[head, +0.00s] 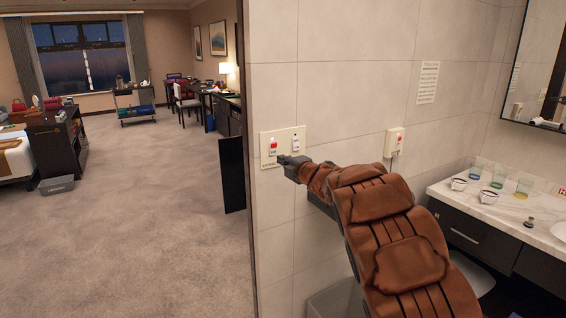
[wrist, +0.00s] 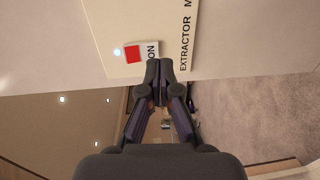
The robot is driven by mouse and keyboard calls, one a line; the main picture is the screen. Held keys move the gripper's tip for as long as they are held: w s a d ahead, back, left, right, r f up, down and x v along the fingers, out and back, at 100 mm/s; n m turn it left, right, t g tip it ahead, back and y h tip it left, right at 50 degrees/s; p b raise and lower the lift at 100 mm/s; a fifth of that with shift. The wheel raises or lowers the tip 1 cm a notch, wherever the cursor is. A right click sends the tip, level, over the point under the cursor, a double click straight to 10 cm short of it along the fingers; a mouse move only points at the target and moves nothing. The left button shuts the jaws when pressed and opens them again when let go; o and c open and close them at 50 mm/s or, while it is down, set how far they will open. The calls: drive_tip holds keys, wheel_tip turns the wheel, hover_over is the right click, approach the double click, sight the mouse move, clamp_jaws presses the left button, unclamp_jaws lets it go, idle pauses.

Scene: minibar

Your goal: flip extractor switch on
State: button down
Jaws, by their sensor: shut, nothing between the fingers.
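A cream switch plate (head: 267,136) is on the tiled wall near its left edge. It carries a switch with a red part (head: 273,147) and a second white switch (head: 296,143). In the wrist view the plate (wrist: 108,22) shows sideways "EXTRACTOR" lettering, and a rocker with a red part (wrist: 132,54) and the word "ON" beside it. A small pale light (wrist: 117,52) is next to the red part. My gripper (head: 282,159) is shut and empty at the plate's lower edge. Its fingertips (wrist: 160,66) are close beside the "ON" end; I cannot tell whether they touch.
Another wall switch box (head: 395,142) with a red part is to the right. A marble counter (head: 458,205) holds glasses and cups below a mirror. A grey bin (head: 335,300) stands low by the wall. Open carpet (head: 150,220) lies to the left.

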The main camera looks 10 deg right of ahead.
drive_tip(key=f+b+v, duration=0.2)
drive_tip(key=b+v, duration=0.1)
drive_tip(key=v, duration=0.7)
drive_tip(key=shift+s, duration=0.1)
idle(0.3)
drive_tip(key=s+d+m+g+h, duration=0.1)
drive_tip(key=s+d+m+h, duration=0.5)
drive_tip(key=d+m+h, duration=0.15)
drive_tip(key=s+d+f+m+g+h, duration=0.1)
drive_tip(key=s+d+f+m+g, duration=0.15)
drive_tip(key=s+m, duration=0.2)
drive_tip(key=s+d+f+m+g+h, duration=0.1)
drive_tip(key=s+f+m+g+h, duration=0.15)
drive_tip(key=s, duration=0.35)
drive_tip(key=s+a+f+m+g+y, duration=0.1)
drive_tip(key=s+a+f+g, duration=0.3)
drive_tip(key=s, duration=0.9)
drive_tip(key=s+a+f+m+g+y, duration=0.2)
drive_tip(key=s+a+f+m+g, duration=0.2)
drive_tip(key=s, duration=0.9)
drive_tip(key=s+a+f+m+g+y, duration=0.2)
drive_tip(key=s+a+f+g, duration=0.2)
drive_tip(key=s, duration=0.9)
drive_tip(key=a, duration=0.2)
drive_tip(key=shift+a+f, duration=0.15)
drive_tip(key=shift+a, duration=0.2)
